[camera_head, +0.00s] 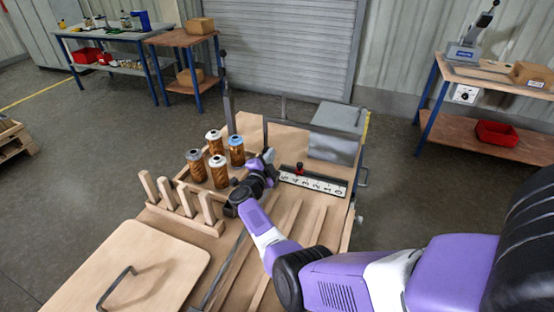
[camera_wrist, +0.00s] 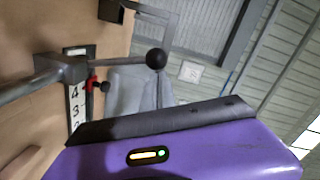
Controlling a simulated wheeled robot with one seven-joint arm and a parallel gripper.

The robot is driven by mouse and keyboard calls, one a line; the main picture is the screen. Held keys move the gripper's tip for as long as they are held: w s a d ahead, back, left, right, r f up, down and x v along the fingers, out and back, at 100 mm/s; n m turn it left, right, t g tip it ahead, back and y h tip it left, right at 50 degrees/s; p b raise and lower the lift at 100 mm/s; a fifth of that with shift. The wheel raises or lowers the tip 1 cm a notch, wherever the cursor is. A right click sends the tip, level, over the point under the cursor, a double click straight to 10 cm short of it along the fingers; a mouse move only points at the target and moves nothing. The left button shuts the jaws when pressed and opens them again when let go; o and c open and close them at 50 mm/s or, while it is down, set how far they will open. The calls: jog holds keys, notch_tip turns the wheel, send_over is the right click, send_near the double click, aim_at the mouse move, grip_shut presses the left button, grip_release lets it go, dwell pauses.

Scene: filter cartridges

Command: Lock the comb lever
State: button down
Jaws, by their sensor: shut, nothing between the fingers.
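A grey upright lever (camera_head: 227,105) with a black knob stands at the back of the wooden bench, behind the filter cartridges; I take it as the comb lever. In the wrist view a black ball knob (camera_wrist: 156,60) shows near the middle, and I cannot tell for sure that it is the same one. A wooden comb with several upright pegs (camera_head: 180,205) is at the left. My gripper (camera_head: 267,158) is shut and empty, low over the bench, right of the cartridges and apart from the upright lever. Its fingertips are hard to make out in both views.
Several amber cartridges (camera_head: 218,171) stand left of my gripper. A numbered scale (camera_head: 313,182) with a red pointer (camera_head: 299,167) lies to its right, with a grey box (camera_head: 337,132) behind. A metal rail (camera_head: 310,123) runs along the back. A handled board (camera_head: 130,265) is front left.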

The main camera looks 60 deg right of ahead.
jog(key=shift+w+a+f+b, duration=0.15)
jog(key=shift+w+b, duration=0.3)
jog(key=shift+w, duration=0.65)
